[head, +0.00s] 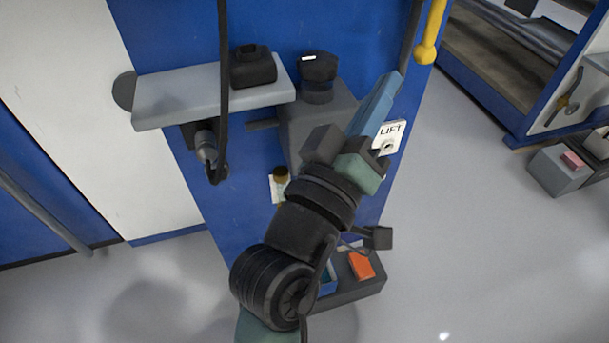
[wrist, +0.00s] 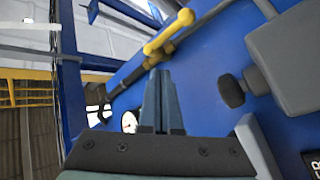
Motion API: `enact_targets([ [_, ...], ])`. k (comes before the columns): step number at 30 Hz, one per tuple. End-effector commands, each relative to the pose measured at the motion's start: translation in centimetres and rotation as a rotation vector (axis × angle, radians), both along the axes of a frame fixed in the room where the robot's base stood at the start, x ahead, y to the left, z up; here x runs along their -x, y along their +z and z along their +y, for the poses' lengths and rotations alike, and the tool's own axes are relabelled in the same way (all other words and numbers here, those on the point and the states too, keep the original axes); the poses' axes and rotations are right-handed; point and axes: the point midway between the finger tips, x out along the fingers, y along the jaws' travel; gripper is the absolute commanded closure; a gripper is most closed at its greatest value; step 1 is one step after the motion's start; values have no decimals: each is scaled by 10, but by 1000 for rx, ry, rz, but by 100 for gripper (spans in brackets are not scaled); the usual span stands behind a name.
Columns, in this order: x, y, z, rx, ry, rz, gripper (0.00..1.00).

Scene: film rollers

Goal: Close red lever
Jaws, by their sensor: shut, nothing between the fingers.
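My gripper (head: 388,86) is in front of the blue machine panel, its teal fingers together and empty, pointing up and to the right. The yellow handle (head: 430,38) also shows at the panel's upper right edge in the head view. No lever that is clearly red shows in either view. An orange-red pedal-like block (head: 361,265) sits low in a dark grey box, behind my arm.
A grey shelf (head: 185,94) juts from the panel at left. A grey block with a black knob (head: 318,68) stands close to my wrist. A LIFT plate (head: 390,134) is just right of the gripper. Another grey box (head: 556,170) stands at right, with open floor (head: 470,240) between.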

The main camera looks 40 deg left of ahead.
Motion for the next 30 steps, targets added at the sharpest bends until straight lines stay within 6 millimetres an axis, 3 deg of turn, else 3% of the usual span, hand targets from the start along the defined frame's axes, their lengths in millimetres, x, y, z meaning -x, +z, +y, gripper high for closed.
enact_targets([
  [1,3,-40,9,43,3,20,100],
  [11,32,-196,49,334,16,94,100],
  [18,65,-306,75,559,52,117,100],
  [24,94,-384,90,733,88,116,100],
  [30,113,-425,99,838,118,106,100],
])
